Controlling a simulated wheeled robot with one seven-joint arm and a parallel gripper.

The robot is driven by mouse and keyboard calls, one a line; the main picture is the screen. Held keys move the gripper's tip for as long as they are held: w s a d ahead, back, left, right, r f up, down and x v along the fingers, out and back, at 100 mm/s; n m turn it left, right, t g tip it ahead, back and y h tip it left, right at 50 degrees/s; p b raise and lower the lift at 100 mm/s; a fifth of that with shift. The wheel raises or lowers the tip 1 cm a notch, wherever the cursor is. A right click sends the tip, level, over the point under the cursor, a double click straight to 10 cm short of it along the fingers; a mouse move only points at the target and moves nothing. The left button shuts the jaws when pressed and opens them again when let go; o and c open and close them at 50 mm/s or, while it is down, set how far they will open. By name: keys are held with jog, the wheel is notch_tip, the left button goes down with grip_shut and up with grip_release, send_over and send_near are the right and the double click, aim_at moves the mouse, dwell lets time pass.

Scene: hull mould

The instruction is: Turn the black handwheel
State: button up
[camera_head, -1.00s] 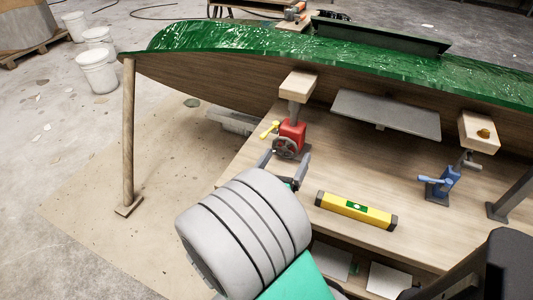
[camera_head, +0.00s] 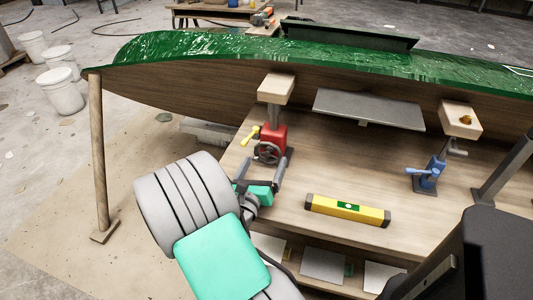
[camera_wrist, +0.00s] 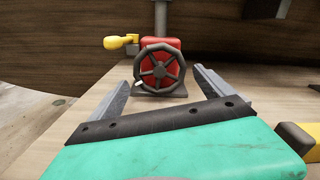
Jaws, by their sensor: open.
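The black handwheel (camera_head: 268,152) is a round spoked wheel on the front of a red jack (camera_head: 274,134) under the hull. In the wrist view the handwheel (camera_wrist: 160,69) faces me, in front of the red housing, with a yellow lever (camera_wrist: 118,43) at upper left. My gripper (camera_head: 262,168) is open, its two fingers apart and pointing at the wheel. In the wrist view my gripper (camera_wrist: 162,84) has one finger on each side of the wheel's lower part, with nothing held. I cannot tell whether either finger touches the rim.
The green-topped hull (camera_head: 300,60) spans above the bench, with a wooden block (camera_head: 276,88) on the red jack. A yellow spirit level (camera_head: 347,209) lies right of my gripper. A blue jack (camera_head: 428,174) stands further right. The bench between them is clear.

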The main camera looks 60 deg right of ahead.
aim_at(268, 156)
jog(key=shift+w+d, duration=0.2)
jog(key=shift+d, duration=1.35)
jog(key=c, duration=1.1)
